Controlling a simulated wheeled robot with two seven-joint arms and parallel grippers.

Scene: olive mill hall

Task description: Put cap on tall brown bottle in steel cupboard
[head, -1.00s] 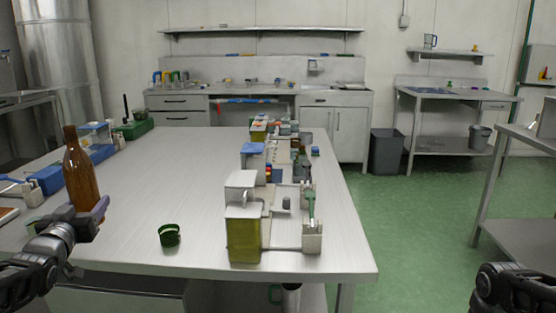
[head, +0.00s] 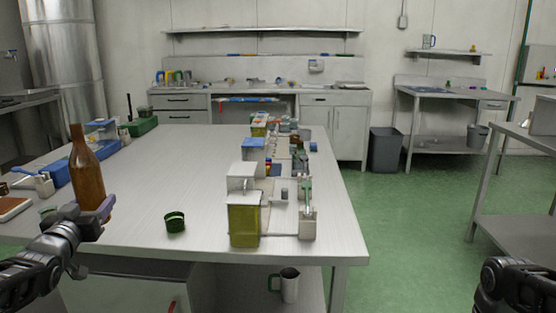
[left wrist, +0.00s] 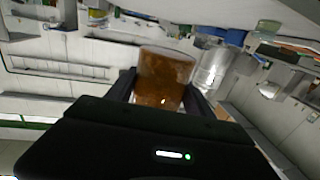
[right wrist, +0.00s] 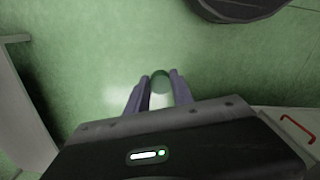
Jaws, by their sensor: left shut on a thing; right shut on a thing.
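The tall brown bottle (head: 87,178) is upright in my left gripper (head: 90,216), at the left of the head view. The left wrist view shows its brown glass (left wrist: 164,78) between the two fingers. Whether it touches the table behind it cannot be told. My right gripper (right wrist: 160,88) is shut on a small round green thing (right wrist: 160,79), likely the cap, with a pale part below it. In the head view only my right wrist shows, at the lower right corner. A pale cabinet with doors (head: 337,134) stands at the back wall; whether it is the steel cupboard is unclear.
The long steel table (head: 140,212) fills the left and middle. A green cup-like thing (head: 175,222) and a yellow-green tin (head: 244,224) stand near its front. A mug (head: 289,284) stands on the shelf below.

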